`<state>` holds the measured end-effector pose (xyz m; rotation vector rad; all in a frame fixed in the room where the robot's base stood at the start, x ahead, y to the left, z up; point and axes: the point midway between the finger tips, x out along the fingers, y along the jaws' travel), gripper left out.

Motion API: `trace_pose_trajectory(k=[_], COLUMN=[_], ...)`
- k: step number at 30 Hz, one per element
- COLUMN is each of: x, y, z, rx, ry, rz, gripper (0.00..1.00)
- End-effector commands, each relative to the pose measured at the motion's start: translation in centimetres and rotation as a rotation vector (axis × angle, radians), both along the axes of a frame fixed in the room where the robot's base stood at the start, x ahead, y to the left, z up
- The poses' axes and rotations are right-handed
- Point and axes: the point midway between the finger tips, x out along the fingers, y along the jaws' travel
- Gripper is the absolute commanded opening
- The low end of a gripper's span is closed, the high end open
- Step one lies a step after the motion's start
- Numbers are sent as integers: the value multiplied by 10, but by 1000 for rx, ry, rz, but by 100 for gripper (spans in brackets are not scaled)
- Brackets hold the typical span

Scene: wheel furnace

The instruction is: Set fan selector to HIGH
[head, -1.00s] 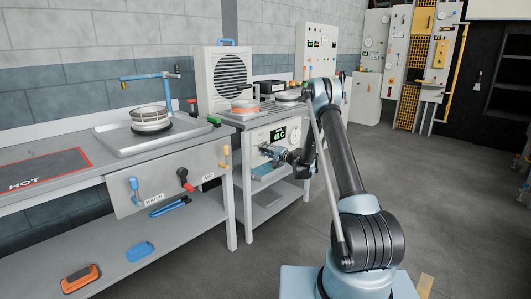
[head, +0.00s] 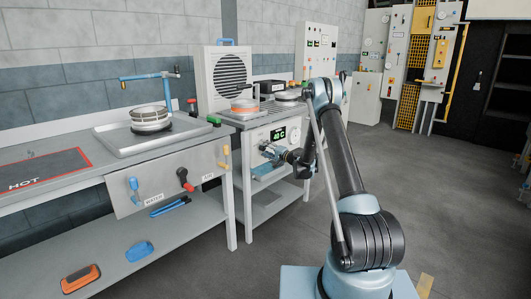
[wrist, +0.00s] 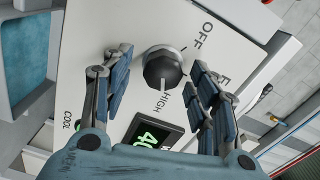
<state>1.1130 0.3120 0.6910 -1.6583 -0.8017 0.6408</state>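My gripper (wrist: 161,62) is open, with one blue finger on each side of the knob and gaps between.
A green display (head: 279,134) on the panel reads about 40 C. The fan unit (head: 229,76) stands behind, left of the cart. A bench (head: 60,185) with a sink tray stands to the left. The floor (head: 440,190) to the right is clear.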

Motion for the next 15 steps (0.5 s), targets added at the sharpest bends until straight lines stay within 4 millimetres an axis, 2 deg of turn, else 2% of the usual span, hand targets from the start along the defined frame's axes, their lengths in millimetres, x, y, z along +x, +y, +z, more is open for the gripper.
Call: trace_pose_trajectory(k=[8,15], x=[-2,-19], y=[1,-22], z=[0,0], rx=[0,0], ry=[0,0], rz=[4,2], gripper=[54,54])
